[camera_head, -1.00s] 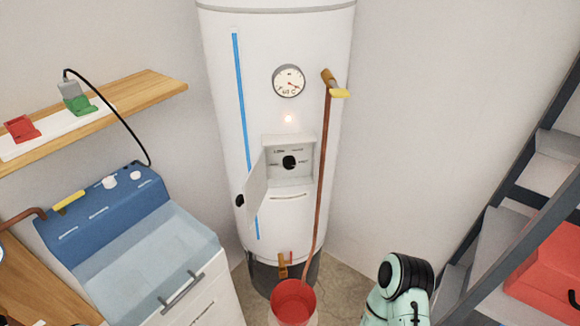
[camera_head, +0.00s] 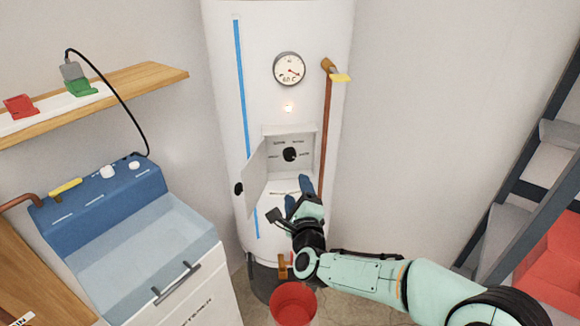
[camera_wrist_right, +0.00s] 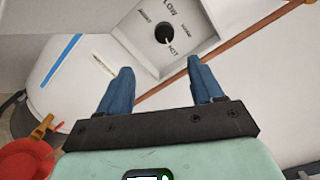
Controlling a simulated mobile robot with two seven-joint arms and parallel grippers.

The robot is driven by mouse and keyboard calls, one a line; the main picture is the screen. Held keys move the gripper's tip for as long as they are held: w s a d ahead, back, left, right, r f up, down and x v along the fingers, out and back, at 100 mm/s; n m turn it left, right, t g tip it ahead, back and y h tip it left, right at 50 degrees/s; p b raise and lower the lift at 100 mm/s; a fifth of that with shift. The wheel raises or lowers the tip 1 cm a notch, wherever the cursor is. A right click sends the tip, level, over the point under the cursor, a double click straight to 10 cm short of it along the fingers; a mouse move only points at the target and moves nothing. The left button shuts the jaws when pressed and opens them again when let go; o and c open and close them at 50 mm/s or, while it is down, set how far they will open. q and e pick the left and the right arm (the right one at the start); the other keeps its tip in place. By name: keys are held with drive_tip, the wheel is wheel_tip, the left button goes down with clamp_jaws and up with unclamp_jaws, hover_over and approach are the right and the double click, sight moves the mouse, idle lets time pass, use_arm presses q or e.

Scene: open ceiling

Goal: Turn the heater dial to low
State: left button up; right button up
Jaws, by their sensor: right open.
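The heater dial (camera_head: 290,154) is a round black knob inside the open panel recess on the white heater (camera_head: 225,100). In the right wrist view, the dial (camera_wrist_right: 163,34) has a small white mark that appears to face the HOT label, and a LOW label shows at the panel's top. My right gripper (camera_head: 291,198) is just below the recess, in front of the heater, apart from the dial. Its two blue fingers (camera_wrist_right: 159,70) are spread with nothing between them. My left gripper is not in view.
The panel door (camera_head: 255,172) stands open to the left. A copper pipe (camera_head: 325,125) runs down on the right. A red bucket (camera_head: 293,304) is below, a blue-topped washer (camera_head: 140,240) at left, and metal stairs (camera_head: 525,180) at right.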

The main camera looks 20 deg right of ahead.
sight(290, 157)
drive_tip(key=w+p, duration=0.1)
drive_tip(key=w, duration=0.3)
drive_tip(key=w+d+p, duration=0.1)
drive_tip(key=w, duration=0.3)
drive_tip(key=w+r+p, duration=0.1)
drive_tip(key=w+p, duration=0.1)
drive_tip(key=w, duration=0.2)
drive_tip(key=shift+d, duration=0.25)
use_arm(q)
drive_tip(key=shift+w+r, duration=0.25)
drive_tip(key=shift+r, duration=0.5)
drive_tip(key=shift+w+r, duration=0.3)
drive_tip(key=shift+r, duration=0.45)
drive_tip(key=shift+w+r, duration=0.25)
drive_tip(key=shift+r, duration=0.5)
use_arm(e)
drive_tip(key=shift+w+d+f, duration=0.1)
drive_tip(key=shift+w+f, duration=0.05)
drive_tip(key=shift+w, duration=0.6)
drive_tip(key=shift+c, duration=0.3)
drive_tip(key=c, duration=1)
